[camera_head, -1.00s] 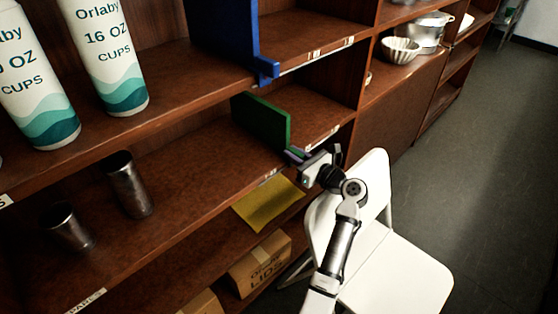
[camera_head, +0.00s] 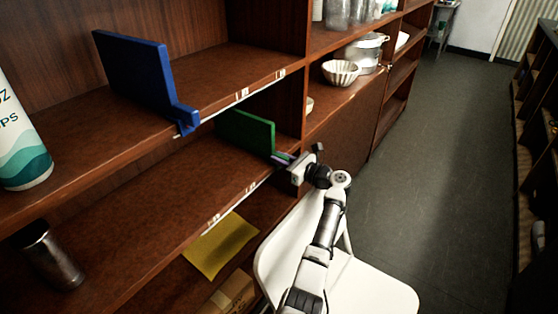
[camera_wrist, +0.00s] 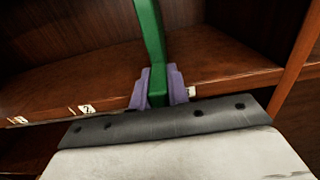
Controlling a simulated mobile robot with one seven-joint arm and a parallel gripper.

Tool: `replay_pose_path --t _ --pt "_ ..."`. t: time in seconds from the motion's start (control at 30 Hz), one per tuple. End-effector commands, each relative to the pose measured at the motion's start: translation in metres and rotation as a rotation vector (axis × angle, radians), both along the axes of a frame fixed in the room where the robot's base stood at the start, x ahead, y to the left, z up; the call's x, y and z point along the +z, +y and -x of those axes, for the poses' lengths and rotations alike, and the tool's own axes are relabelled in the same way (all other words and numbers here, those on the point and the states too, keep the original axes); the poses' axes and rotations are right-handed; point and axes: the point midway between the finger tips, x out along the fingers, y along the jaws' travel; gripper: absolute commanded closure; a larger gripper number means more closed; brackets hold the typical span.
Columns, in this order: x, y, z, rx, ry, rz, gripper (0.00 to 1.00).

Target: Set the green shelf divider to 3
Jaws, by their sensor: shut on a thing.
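The green shelf divider (camera_head: 247,132) stands upright on the middle shelf, near that shelf's right end. My gripper (camera_head: 284,159) is at the shelf's front edge, shut on the divider's front end. In the wrist view the purple fingers (camera_wrist: 157,88) press on both sides of the green divider (camera_wrist: 150,36). A number label that looks like 2 (camera_wrist: 87,108) is on the shelf edge left of the fingers, with another label, perhaps 3 (camera_wrist: 20,120), farther left. A label just right of the fingers is partly hidden.
A blue divider (camera_head: 150,75) stands on the shelf above. A white folding chair (camera_head: 370,290) is below and beside my arm.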

Motion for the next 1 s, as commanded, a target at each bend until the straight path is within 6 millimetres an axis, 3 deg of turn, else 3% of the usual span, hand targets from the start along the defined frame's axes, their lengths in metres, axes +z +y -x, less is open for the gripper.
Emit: replay_pose_path --t 0.27,0.3,0.43,0.77,1.0 --pt "0.004 -0.004 -0.003 -0.015 -0.004 0.001 1.0" --pt "0.004 -0.004 -0.003 -0.016 -0.005 0.002 0.8" --pt "0.004 -0.004 -0.002 -0.014 -0.004 0.002 0.62" --pt "0.002 -0.005 0.0 -0.009 -0.003 0.001 0.62" --pt "0.0 -0.033 0.024 -0.013 -0.004 0.002 0.62"
